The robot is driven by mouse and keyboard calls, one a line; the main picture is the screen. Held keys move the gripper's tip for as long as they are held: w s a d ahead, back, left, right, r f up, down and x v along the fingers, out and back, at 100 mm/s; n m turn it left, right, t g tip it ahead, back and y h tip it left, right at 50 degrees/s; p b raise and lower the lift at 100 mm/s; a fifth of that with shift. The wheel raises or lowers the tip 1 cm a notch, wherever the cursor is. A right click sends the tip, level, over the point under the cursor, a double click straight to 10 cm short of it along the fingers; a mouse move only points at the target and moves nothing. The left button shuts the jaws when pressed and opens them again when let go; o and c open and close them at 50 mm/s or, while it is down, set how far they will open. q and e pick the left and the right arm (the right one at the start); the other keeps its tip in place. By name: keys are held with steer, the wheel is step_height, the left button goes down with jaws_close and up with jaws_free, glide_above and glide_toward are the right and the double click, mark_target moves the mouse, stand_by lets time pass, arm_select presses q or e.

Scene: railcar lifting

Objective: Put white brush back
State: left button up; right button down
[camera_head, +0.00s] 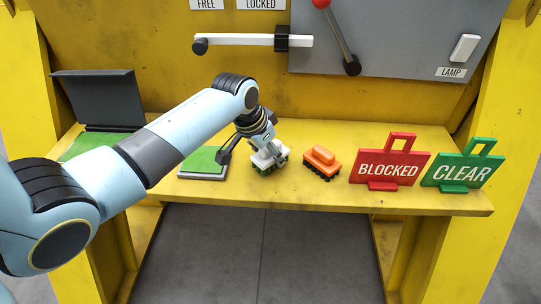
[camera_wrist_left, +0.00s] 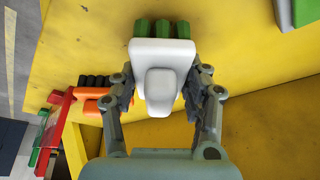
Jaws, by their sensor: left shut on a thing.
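The white brush (camera_head: 266,158) has a white body with green bristles and is near the front edge of the yellow shelf in the head view. My left gripper (camera_head: 268,156) is shut on it. In the left wrist view the white brush (camera_wrist_left: 162,75) sits between the two fingers of the left gripper (camera_wrist_left: 164,95), with its green bristles pointing away. Whether the bristles touch the shelf I cannot tell. An orange brush (camera_head: 322,160) with dark bristles stands on the shelf just right of it. My right gripper is not in view.
A green pad on a grey base (camera_head: 203,162) lies left of the white brush. A red BLOCKED sign (camera_head: 390,165) and a green CLEAR sign (camera_head: 462,170) stand to the right. An open dark lid (camera_head: 100,98) is at the far left. The yellow shelf (camera_head: 330,195) ends close in front.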

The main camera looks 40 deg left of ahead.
arm_select(q)
steer(key=shift+f, duration=0.65)
steer(key=o, duration=1.1)
steer(key=shift+f, duration=0.15)
steer(key=shift+r, duration=0.3)
steer(key=p+v, duration=0.1)
steer(key=v, duration=1)
steer(key=shift+s+r, duration=0.3)
steer(key=shift+a, duration=0.1)
